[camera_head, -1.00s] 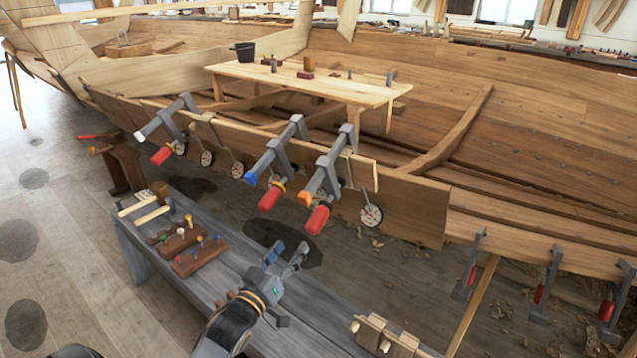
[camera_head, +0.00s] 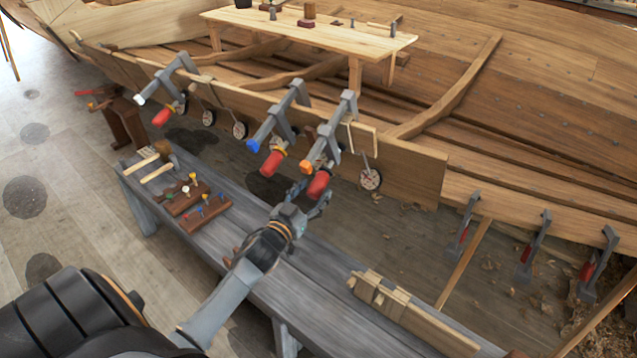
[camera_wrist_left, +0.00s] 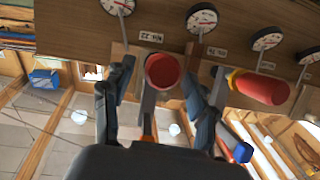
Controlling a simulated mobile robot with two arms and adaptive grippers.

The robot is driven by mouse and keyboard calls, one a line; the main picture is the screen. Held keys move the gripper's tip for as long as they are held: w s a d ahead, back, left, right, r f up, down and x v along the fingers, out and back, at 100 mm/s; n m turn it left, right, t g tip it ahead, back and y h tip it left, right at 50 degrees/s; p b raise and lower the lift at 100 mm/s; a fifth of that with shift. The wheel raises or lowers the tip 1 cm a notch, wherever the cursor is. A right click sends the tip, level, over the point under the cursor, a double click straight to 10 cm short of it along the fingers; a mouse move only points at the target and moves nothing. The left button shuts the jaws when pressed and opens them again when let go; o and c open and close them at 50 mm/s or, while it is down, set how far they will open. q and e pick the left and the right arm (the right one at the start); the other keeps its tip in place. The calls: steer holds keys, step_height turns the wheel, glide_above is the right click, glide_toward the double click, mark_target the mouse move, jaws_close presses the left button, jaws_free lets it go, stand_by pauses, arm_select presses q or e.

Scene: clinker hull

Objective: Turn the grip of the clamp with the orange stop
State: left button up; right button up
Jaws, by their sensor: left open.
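The clamp with the orange stop (camera_head: 307,165) is the rightmost of three long clamps on the plank edge. Its grey bar (camera_head: 334,130) slants up, and its red grip (camera_head: 318,185) hangs below. My left gripper (camera_head: 313,194) is open at this red grip. In the left wrist view the red grip (camera_wrist_left: 162,70) shows end-on between the two open fingers (camera_wrist_left: 158,76); contact cannot be told. A bit of orange (camera_wrist_left: 148,127) shows below it. The neighbouring clamp has a blue stop (camera_head: 253,145) and a red grip with a yellow collar (camera_head: 272,163). My right gripper is not in view.
Round dials (camera_head: 370,178) hang along the plank (camera_head: 415,178). A grey bench (camera_head: 325,270) lies under my left arm, with peg blocks (camera_head: 203,208) and wooden pieces (camera_head: 385,298). A third long clamp has a white stop (camera_head: 140,99). Small clamps (camera_head: 463,228) hang at right.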

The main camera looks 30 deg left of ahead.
mark_target(319, 185)
arm_select(q)
steer(key=shift+w+a, duration=0.1)
steer(key=shift+w, duration=1.55)
steer(key=c, duration=1.2)
steer(key=shift+o, duration=0.2)
